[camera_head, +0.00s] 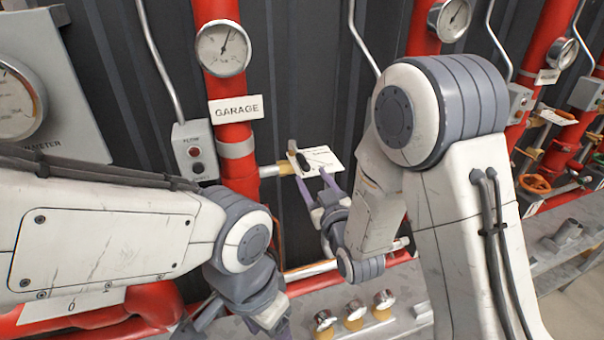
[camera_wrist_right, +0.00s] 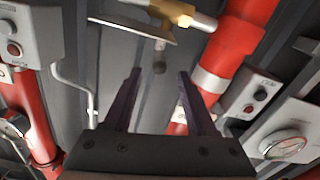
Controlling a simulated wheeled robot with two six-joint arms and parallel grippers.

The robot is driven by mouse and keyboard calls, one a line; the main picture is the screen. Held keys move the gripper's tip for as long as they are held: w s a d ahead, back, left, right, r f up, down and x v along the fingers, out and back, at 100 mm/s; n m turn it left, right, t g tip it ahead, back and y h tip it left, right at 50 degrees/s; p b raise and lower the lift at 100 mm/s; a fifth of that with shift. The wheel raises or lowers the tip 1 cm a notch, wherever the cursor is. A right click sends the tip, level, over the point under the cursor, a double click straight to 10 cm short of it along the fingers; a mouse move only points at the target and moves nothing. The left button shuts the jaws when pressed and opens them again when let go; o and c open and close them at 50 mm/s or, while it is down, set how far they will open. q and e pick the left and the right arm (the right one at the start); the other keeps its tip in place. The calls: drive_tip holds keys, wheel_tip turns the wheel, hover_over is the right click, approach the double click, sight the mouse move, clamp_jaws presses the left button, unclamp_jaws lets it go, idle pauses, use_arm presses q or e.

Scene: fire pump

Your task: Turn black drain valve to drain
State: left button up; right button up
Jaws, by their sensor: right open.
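The black drain valve handle (camera_head: 299,159) sits on a brass valve on a pipe right of the red GARAGE riser, beside a white label plate (camera_head: 320,160). In the right wrist view, the dark handle end (camera_wrist_right: 159,62) appears between and beyond the fingertips, with the brass valve body (camera_wrist_right: 172,12) above it. My right gripper (camera_head: 312,184) is open and empty, just below the handle; I see no clear contact. It also shows in the right wrist view (camera_wrist_right: 159,75). My left gripper (camera_head: 245,318) is at the bottom edge, partly cut off.
The red GARAGE riser (camera_head: 232,110) carries a gauge (camera_head: 223,48). A grey switch box (camera_head: 195,150) hangs left of it. Brass-and-chrome fittings (camera_head: 354,313) stand low in front of the wall. My arms fill much of the head view. More red pipes stand at right.

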sight(304, 160)
drive_tip(key=shift+f+b, duration=0.15)
drive_tip(key=shift+b, duration=0.3)
drive_tip(key=shift+w+a+r, duration=0.1)
drive_tip(key=shift+w+r, duration=0.15)
drive_tip(key=shift+r, duration=0.05)
drive_tip(key=p+x, duration=0.3)
drive_tip(key=x, duration=0.3)
drive_tip(key=shift+w, duration=0.25)
drive_tip(key=shift+w+a+f+p, duration=0.1)
drive_tip(key=shift+w+a+p, duration=0.15)
drive_tip(key=shift+w, duration=0.2)
use_arm(q)
drive_tip(key=shift+r, duration=0.9)
use_arm(e)
clamp_jaws()
